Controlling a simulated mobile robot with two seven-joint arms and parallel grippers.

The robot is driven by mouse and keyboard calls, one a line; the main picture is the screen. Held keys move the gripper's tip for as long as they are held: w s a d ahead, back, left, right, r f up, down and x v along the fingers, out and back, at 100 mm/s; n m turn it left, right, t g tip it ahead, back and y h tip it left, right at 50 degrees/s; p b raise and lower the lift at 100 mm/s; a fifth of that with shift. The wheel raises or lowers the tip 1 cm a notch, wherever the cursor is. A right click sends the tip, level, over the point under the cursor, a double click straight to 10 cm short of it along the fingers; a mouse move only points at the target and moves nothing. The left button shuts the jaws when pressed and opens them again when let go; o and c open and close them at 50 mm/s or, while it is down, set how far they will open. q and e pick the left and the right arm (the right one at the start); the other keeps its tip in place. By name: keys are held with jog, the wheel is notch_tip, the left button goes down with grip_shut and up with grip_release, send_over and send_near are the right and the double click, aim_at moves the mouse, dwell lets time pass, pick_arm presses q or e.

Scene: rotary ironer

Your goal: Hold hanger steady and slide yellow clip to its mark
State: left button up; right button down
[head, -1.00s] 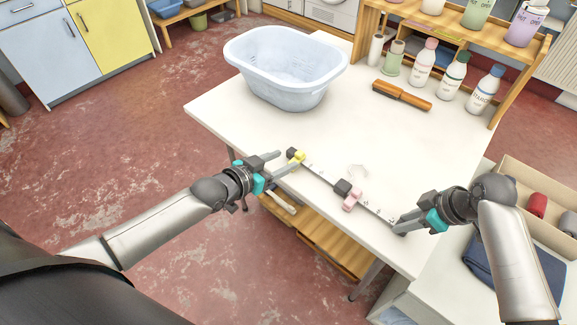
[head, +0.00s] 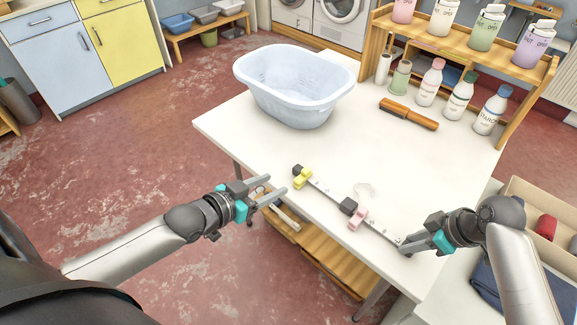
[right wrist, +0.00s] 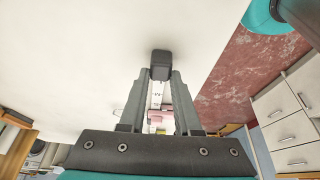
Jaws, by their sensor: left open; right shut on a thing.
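The hanger (head: 328,193) is a thin pale bar with marks and a hook, lying diagonally across the front of the white table. Its yellow clip (head: 302,179) sits by the bar's far-left end, next to a dark block. The pink clip (head: 357,219) sits further along the bar, beside another dark block. My left gripper (head: 277,188) is open and empty, just left of the yellow clip and apart from it. My right gripper (head: 406,246) is shut on the hanger's near-right end. In the right wrist view the bar (right wrist: 157,98) runs between the fingers, with the pink clip (right wrist: 158,119) beyond.
A pale blue basket (head: 292,85) stands at the back left of the table (head: 225,125). The table's middle is clear.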

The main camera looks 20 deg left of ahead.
jog(key=c, duration=0.5)
grip_release()
